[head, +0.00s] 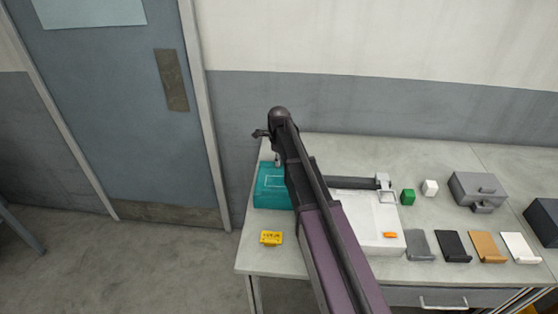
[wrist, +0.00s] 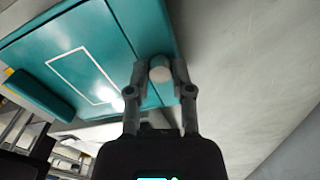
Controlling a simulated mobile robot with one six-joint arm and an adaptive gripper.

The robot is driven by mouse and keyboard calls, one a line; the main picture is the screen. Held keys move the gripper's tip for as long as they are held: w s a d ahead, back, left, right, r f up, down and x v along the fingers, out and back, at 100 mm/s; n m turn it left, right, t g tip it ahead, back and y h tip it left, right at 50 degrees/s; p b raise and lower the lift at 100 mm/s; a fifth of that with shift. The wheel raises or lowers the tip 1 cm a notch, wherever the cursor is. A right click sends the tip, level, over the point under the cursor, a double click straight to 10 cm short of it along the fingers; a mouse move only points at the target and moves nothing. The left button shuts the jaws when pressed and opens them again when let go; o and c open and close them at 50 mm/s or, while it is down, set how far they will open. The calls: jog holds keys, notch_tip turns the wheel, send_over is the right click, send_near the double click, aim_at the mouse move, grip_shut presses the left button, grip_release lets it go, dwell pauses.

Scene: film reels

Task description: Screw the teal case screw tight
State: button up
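The teal case (head: 270,188) stands at the left end of the table, partly covered by my arm in the head view. In the wrist view the case (wrist: 120,25) fills the upper left, with a white rectangle outlined on its face. The case screw (wrist: 160,70) is a pale, round knob near the case's edge. My gripper (wrist: 160,74) has a finger on each side of the screw, and both fingertips appear to touch it. In the head view my gripper (head: 277,158) is at the case's back edge, mostly hidden by the arm.
A yellow block (head: 271,238) lies in front of the case. A white device (head: 365,215) stands right of it, beyond my arm. A wall runs behind the table.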

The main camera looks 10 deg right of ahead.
jog(key=o, duration=0.4)
jog(key=shift+n, duration=0.4)
